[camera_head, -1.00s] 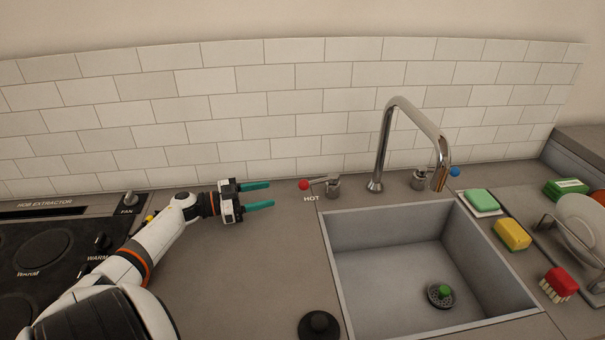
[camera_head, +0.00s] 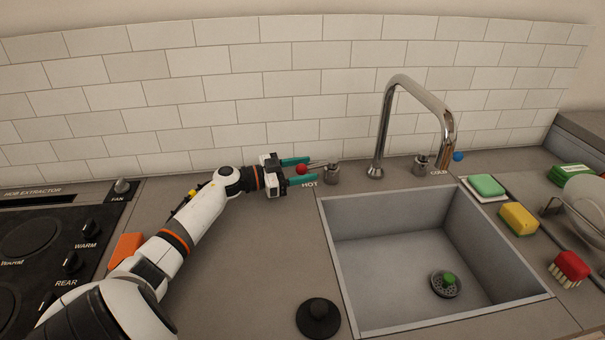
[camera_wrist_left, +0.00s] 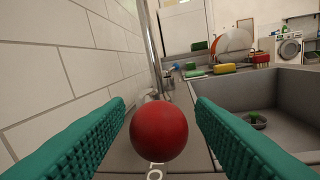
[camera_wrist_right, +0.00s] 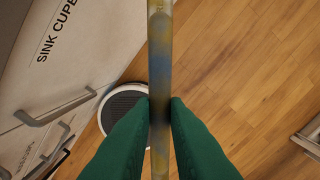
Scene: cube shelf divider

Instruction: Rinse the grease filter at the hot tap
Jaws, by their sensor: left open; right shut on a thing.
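The hot tap has a lever with a red ball knob (camera_head: 302,169) at the back left of the sink, above the word HOT. My left gripper (camera_head: 311,169) is open, with its teal fingers on either side of the knob. In the left wrist view the red knob (camera_wrist_left: 159,131) sits between the fingers, with a gap on both sides. My right gripper (camera_wrist_right: 160,105) is shut on a thin, stained metal piece (camera_wrist_right: 160,55) seen edge-on, apparently the grease filter. The head view does not show that gripper or the filter. The spout (camera_head: 416,92) arches over the sink; no water shows.
The sink (camera_head: 390,270) is empty but for its strainer (camera_head: 446,283). A black plug (camera_head: 318,316) lies in front left of it. Sponges (camera_head: 518,219), a red brush (camera_head: 570,267) and plates (camera_head: 588,203) stand right. The hob (camera_head: 40,245) and an orange object (camera_head: 125,249) are left.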

